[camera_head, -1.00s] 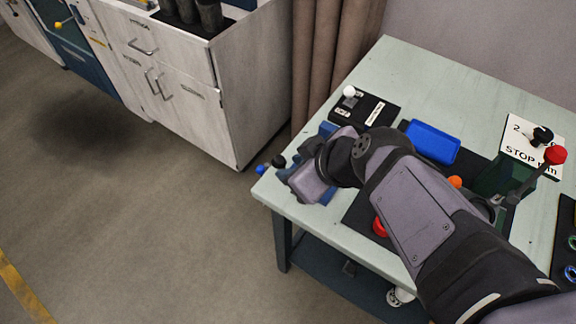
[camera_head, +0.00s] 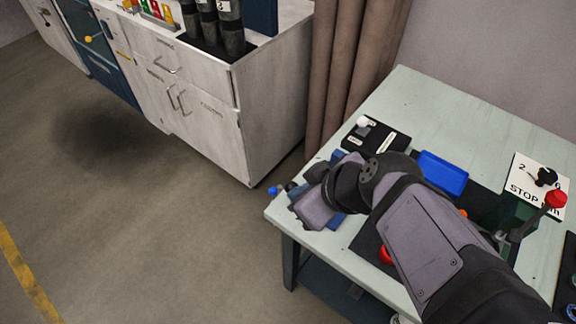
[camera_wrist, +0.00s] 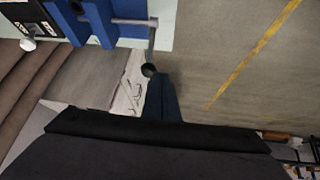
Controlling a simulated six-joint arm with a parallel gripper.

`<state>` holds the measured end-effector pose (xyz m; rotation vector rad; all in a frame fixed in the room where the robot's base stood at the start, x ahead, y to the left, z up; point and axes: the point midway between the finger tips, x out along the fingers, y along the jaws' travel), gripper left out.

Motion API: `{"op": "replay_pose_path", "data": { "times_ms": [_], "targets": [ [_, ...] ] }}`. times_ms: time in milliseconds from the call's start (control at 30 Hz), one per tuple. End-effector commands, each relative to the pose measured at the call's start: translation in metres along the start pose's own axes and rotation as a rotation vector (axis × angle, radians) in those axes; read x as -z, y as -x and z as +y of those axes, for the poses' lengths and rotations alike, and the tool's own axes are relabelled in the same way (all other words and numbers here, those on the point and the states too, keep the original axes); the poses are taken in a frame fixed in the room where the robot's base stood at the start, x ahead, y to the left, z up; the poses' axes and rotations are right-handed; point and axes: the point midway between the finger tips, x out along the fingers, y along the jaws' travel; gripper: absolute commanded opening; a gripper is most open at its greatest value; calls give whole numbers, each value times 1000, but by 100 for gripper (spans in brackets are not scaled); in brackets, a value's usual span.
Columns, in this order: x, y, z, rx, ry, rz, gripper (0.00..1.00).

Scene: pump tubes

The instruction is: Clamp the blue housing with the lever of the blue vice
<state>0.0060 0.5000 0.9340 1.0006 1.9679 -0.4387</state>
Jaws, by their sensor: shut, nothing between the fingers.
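The blue vice (camera_head: 338,157) sits at the near-left corner of the table and is largely hidden behind my gripper in the head view. The wrist view shows its blue body (camera_wrist: 92,22) at the top, with a grey lever (camera_wrist: 151,45) ending in a black ball (camera_wrist: 149,70). In the head view, a black ball (camera_head: 290,187) and a blue ball (camera_head: 274,190) stick out past the table edge. I cannot make out the blue housing apart from the vice. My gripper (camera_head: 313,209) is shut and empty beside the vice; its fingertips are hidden.
A black box with a white knob (camera_head: 378,136), a blue tray (camera_head: 443,173), a red button (camera_head: 386,255) and a red-knobbed lever (camera_head: 555,199) are on the table (camera_head: 452,112). A white cabinet (camera_head: 270,120) stands to the left. The back of the table is clear.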

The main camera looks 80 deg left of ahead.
Motion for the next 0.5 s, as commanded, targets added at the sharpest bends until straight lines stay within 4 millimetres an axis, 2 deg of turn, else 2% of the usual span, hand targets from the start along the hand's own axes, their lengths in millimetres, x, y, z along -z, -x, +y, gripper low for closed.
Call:
{"op": "replay_pose_path", "data": {
  "times_ms": [33, 133, 233, 500],
  "targets": [
    [7, 4, -8, 34, 1, -30, 0],
    [7, -7, -25, 95, 3, -87, 0],
    [17, -17, -35, 141, 15, -126, 0],
    [69, -49, -39, 202, 172, -201, 0]
  ]
}}
